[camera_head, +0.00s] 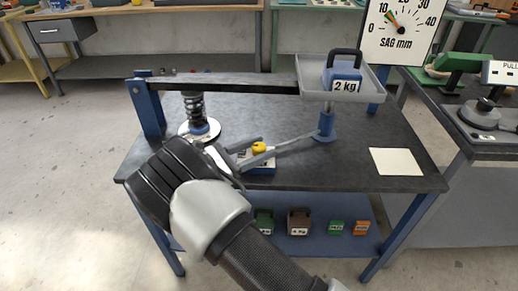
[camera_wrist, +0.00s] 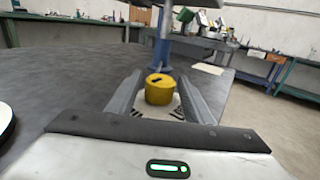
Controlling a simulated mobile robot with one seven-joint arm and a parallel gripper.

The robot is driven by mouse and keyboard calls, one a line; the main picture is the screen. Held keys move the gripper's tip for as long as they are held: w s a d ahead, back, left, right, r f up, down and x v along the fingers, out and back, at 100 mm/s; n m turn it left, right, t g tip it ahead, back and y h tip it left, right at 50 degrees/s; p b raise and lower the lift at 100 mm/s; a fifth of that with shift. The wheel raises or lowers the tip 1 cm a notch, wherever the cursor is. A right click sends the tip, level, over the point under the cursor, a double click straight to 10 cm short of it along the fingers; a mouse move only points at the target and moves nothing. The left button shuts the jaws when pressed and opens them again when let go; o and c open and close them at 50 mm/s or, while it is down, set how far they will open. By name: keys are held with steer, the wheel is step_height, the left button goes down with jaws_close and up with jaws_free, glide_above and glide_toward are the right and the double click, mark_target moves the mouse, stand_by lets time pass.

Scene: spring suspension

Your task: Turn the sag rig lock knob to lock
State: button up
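The yellow lock knob (camera_head: 259,148) sits on a small blue and white block (camera_head: 262,167) on the dark bench top. In the wrist view the yellow knob (camera_wrist: 160,92) shows a dark mark on its top, and a pale plate lies under it. My gripper (camera_head: 266,147) is open, with one finger on each side of the knob. In the wrist view floor-side gaps show between the knob and both fingers of my gripper (camera_wrist: 159,78), so it appears not gripped. Lettering on the block is too small to read.
A lever beam (camera_head: 230,83) crosses above the bench, with a coil spring (camera_head: 195,106) under its left part. A tray (camera_head: 312,93) holding a 2 kg weight (camera_head: 343,78) hangs at right. A blue post (camera_head: 326,125) stands beyond the knob. A pale sheet (camera_head: 396,161) lies at right.

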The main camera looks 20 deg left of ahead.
steer(key=c, duration=0.8)
steer(key=shift+c, duration=0.2)
